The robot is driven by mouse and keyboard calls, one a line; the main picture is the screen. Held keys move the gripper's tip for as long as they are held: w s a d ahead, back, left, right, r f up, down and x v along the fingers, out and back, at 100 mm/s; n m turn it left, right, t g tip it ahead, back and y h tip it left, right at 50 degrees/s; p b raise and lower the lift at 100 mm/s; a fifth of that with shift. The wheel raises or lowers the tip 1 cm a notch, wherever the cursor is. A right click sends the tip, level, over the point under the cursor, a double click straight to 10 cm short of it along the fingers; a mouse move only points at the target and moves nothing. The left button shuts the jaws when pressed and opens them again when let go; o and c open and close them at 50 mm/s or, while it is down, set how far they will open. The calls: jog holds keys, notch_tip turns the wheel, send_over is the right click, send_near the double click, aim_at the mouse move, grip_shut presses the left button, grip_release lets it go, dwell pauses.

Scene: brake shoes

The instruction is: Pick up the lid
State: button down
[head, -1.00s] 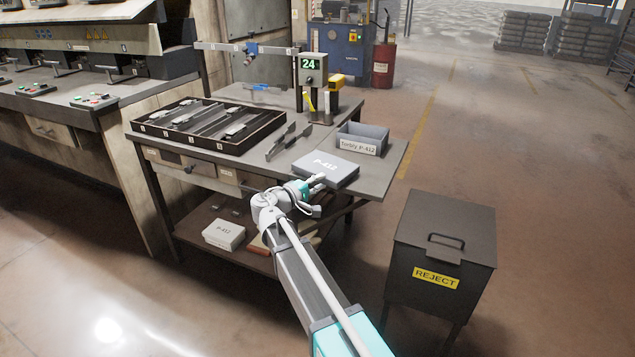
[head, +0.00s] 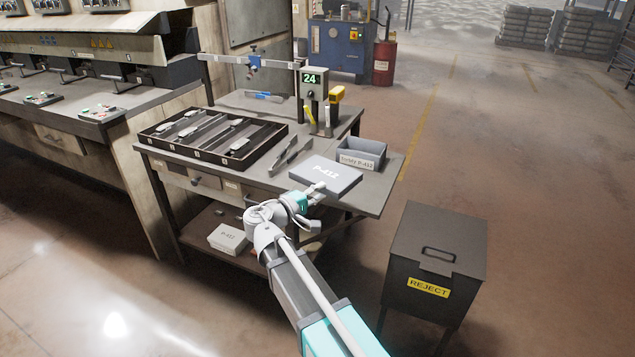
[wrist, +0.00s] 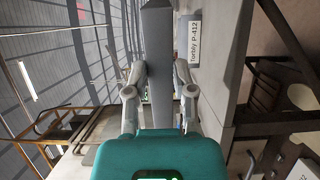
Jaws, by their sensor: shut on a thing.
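The lid (head: 334,171) is a flat, pale grey slab marked P-412, seen in the head view at the front right of the workbench. My gripper (head: 316,190) reaches it from the near side and is shut on its near edge. In the wrist view the lid (wrist: 157,70) shows as a grey slab edge between the two fingers (wrist: 158,80). I cannot tell whether there is a gap beneath it. Its underside is hidden.
A grey bin labelled P-412 (head: 345,155) stands just behind the lid on the workbench (head: 385,185). A dark tray of parts (head: 148,142) and a post with a "24" display (head: 314,82) are further left and back. A REJECT box (head: 410,250) stands on the floor at right.

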jog(key=shift+s+d+r+p, duration=0.1)
jog(key=shift+s+r+p, duration=0.2)
jog(key=shift+s, duration=0.5)
jog(key=shift+s+a+r+p, duration=0.1)
jog(key=shift+s+r+p, duration=0.1)
jog(key=shift+s+r, duration=0.4)
jog(key=shift+s+d+r+p, duration=0.15)
jog(key=shift+s+p, duration=0.1)
jog(key=shift+s, duration=0.7)
